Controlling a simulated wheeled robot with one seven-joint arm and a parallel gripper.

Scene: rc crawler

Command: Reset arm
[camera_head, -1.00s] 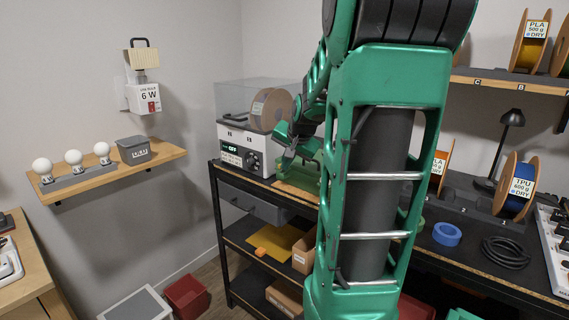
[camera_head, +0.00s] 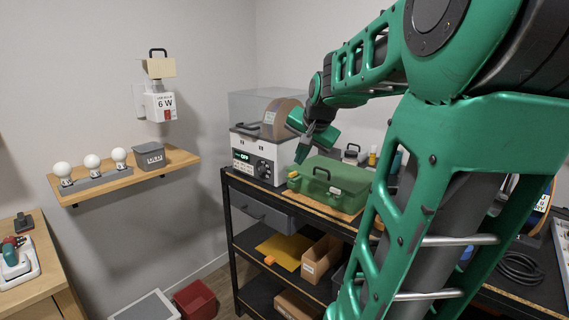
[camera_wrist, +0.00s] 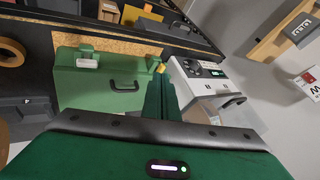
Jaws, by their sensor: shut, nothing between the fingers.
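My gripper (camera_head: 302,155) hangs at the end of my green arm, pointing down beside the dryer box and near the green case. In the wrist view my gripper's dark fingers (camera_wrist: 161,95) are together with nothing between them. The green case (camera_head: 329,183) sits closed on the workbench, with a dark handle and light latches; it also shows in the wrist view (camera_wrist: 100,88). The white dryer (camera_head: 258,158) with its display reading OFF stands to the left of the case, with a spool under its clear cover. My arm hides much of the bench's right side.
The black workbench (camera_head: 262,185) has lower shelves with a yellow sheet (camera_head: 285,250) and cardboard boxes. A wall shelf (camera_head: 130,176) at left holds several bulbs and a grey bin (camera_head: 149,156). A red bin (camera_head: 195,299) is on the floor. A black cable coil (camera_head: 520,268) lies at right.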

